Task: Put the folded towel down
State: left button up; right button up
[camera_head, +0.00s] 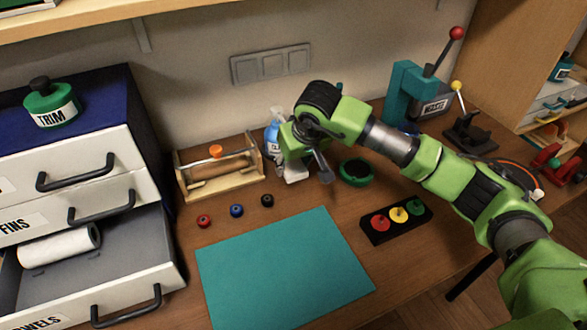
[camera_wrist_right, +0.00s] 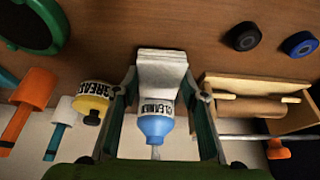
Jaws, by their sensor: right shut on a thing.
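My right gripper (camera_head: 305,172) is at the back middle of the bench, pointing down. It also shows in the right wrist view (camera_wrist_right: 162,80), with its fingers on either side of the white folded towel (camera_wrist_right: 162,66). It is shut on the towel. In the head view a small part of the towel (camera_head: 295,175) shows below the gripper, close to the bench top (camera_head: 300,197); I cannot tell whether it touches. A blue-and-white cleaner bottle (camera_head: 273,140) stands just behind. My left gripper is not in view.
A wooden roll holder (camera_head: 184,184) stands left of the gripper and a round green dish (camera_head: 355,171) right. An open drawer (camera_head: 85,275) holds a white roll.

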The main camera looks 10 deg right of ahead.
jog(key=shift+f, duration=0.4)
jog(key=shift+f, duration=0.2)
jog(key=o, duration=0.9)
jog(key=shift+r, duration=0.5)
jog(key=b+v, duration=0.1)
jog(key=v, duration=1)
jog(key=shift+s+r, duration=0.15)
jog(key=shift+r, duration=0.05)
